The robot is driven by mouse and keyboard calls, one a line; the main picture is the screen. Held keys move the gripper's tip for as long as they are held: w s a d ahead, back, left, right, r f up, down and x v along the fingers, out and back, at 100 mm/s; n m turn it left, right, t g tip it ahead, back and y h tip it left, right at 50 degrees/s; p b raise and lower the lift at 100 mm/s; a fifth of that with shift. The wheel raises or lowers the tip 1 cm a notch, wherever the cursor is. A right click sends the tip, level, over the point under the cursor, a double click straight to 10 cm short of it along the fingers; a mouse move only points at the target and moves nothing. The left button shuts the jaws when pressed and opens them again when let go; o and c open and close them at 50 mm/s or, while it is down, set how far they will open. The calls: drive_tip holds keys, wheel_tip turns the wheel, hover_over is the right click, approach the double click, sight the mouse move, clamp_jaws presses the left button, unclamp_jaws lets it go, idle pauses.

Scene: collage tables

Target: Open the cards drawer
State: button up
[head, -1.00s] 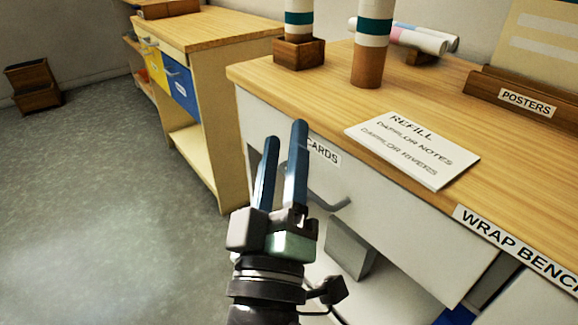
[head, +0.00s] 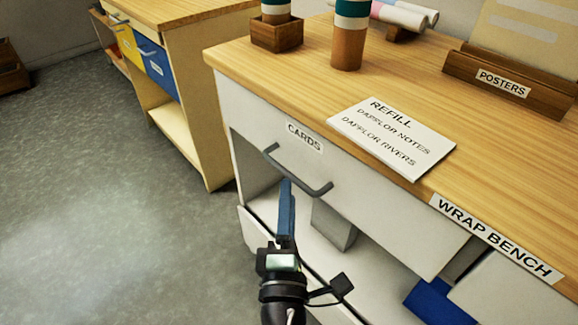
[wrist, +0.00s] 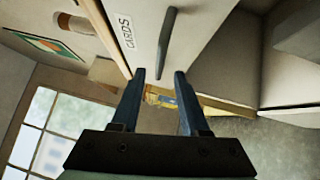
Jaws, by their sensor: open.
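The cards drawer (head: 345,187) is a white front under the wrap bench top, with a "CARDS" label (head: 304,137) and a grey bar handle (head: 297,170). The drawer looks shut. My gripper (head: 286,182) is just below the handle in the head view, with its blue fingers seen nearly edge-on. In the wrist view my gripper (wrist: 160,73) has its two fingers apart with nothing between them. The handle (wrist: 167,43) shows there beyond the fingertips, roughly in line with the gap. I see no contact with the handle.
The wooden bench top (head: 240,58) carries a refill card (head: 390,138), wrapped rolls and a posters holder (head: 508,84). Below the drawer is an open shelf with a grey box (head: 333,224). A second bench (head: 195,95) stands at the left, with open floor (head: 90,190) in front.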

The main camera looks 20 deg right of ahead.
sight(289, 172)
drive_tip(key=p+x, duration=0.1)
drive_tip(key=x, duration=0.5)
clamp_jaws()
idle(1.4)
